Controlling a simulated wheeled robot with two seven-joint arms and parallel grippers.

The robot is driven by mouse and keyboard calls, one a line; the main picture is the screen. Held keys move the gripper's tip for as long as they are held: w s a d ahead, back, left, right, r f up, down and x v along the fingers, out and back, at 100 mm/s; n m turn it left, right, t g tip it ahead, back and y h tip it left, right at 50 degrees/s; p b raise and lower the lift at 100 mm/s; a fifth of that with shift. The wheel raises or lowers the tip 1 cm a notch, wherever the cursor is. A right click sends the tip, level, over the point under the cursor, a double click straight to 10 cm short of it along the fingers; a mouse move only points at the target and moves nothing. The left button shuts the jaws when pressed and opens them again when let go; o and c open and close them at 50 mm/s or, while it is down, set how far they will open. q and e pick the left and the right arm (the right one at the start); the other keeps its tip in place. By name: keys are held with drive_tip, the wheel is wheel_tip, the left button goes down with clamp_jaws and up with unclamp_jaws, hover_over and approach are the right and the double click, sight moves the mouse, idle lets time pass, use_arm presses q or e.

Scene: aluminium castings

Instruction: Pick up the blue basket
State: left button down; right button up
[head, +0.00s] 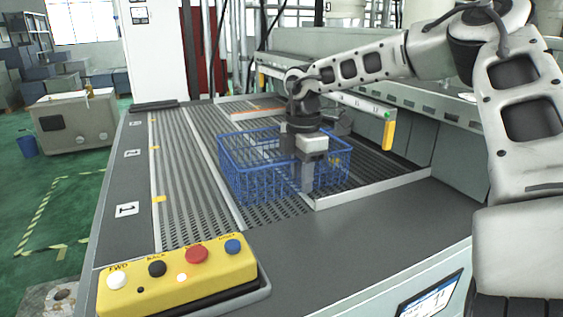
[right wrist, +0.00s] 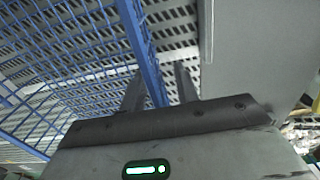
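The blue basket (head: 240,170) is an open wire-mesh basket standing upright on the slotted conveyor bed in the head view. My right gripper (head: 308,182) points down at the basket's near side, right of its middle, and hides part of the mesh. In the right wrist view the basket's mesh (right wrist: 60,75) fills the left side. Its blue rim runs down between the two fingers of my right gripper (right wrist: 160,85). The fingers are apart, with a visible gap between the rim and the right finger. My left gripper is not in view.
A yellow control box (head: 178,278) with several buttons sits at the near left. A metal rail (head: 375,190) borders the bed close to the basket's right. A yellow part (head: 388,135) hangs from a beam at the back right. The bed left of the basket is clear.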

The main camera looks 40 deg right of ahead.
clamp_jaws()
drive_tip(key=shift+w, duration=0.1)
drive_tip(key=shift+r, duration=0.1)
